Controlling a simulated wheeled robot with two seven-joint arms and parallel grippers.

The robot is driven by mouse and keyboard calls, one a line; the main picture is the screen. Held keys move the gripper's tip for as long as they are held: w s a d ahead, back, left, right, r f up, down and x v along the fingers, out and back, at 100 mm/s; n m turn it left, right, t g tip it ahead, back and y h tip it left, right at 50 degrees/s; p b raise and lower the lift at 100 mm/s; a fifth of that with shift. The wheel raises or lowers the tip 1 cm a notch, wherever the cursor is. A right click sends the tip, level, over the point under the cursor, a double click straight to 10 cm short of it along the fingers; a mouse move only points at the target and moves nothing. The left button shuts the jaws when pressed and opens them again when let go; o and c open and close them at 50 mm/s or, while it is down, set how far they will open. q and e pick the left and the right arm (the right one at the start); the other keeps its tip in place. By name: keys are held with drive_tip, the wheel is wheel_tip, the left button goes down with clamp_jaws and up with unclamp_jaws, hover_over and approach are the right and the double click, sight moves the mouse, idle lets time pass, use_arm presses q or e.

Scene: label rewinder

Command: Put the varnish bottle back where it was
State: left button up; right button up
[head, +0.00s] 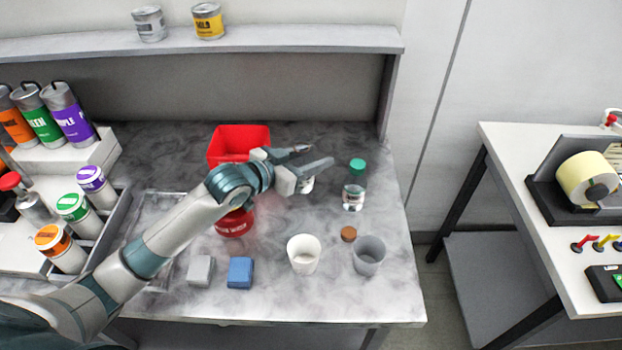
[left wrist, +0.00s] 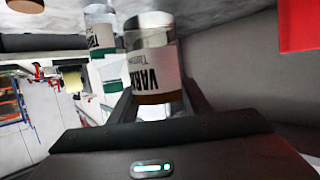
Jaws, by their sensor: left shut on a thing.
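In the head view the gripper is over the back middle of the grey worktop (head: 330,215), and only a small part of the bottle (head: 307,186) shows below the fingers. I cannot tell whether the bottle touches the worktop. My right gripper is in neither view.
A green-capped bottle (head: 354,185) stands right of my left gripper. A white cup (head: 303,254), grey cup (head: 369,256) and brown cap (head: 348,234) stand in front. A shelf (head: 270,42) runs behind.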

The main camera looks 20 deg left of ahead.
use_arm(q)
drive_tip(key=shift+f, duration=1.4)
drive_tip(key=shift+f+p, duration=0.7)
drive_tip(key=shift+f, duration=1.15)
drive_tip(key=shift+f, duration=0.2)
drive_tip(key=o, duration=1.1)
drive_tip(key=shift+r, duration=0.1)
